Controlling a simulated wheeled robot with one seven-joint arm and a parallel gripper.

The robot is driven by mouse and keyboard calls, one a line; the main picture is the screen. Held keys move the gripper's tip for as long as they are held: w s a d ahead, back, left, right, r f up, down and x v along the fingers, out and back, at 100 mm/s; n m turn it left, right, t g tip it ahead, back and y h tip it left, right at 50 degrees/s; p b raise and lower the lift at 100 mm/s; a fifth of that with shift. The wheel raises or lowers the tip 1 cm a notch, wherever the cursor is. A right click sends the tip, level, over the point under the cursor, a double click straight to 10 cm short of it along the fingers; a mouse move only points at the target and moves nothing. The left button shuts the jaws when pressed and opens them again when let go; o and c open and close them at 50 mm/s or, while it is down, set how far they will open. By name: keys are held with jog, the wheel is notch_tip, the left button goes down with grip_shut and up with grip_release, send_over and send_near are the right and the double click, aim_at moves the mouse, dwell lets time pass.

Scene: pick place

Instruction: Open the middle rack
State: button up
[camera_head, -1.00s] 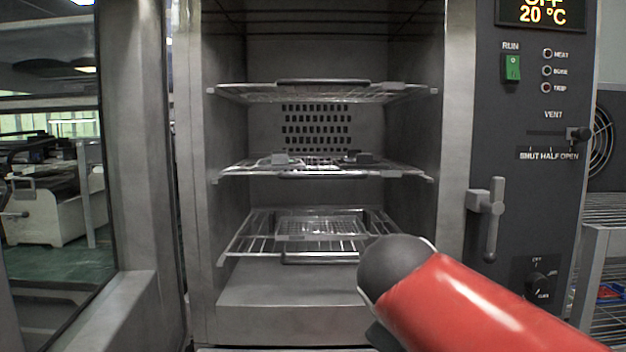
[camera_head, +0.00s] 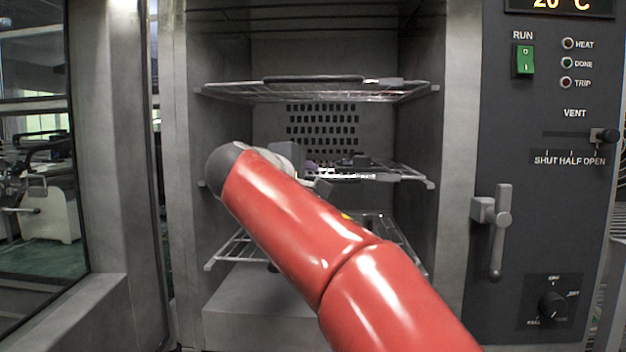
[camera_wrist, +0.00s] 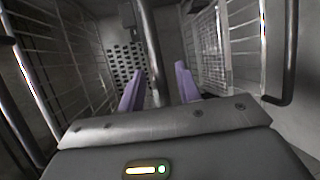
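The middle rack (camera_head: 412,178) is a wire shelf inside the open oven chamber, with small items on it; my arm hides its left and centre front. My gripper (camera_wrist: 159,60) is at the front of this rack. In the wrist view its two purple fingers are apart, with a metal bar (camera_wrist: 150,40), seemingly the middle rack's front edge, running between them. I cannot tell whether either finger touches it. In the head view the gripper is mostly hidden behind my red arm.
The upper rack (camera_head: 230,91) is above my gripper and the lower rack (camera_head: 235,252) below, partly hidden. The open glass door (camera_head: 110,150) stands at the left. The control panel (camera_head: 545,200) with a lever handle (camera_head: 498,225) is at the right.

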jog(key=shift+x, duration=0.95)
grip_shut()
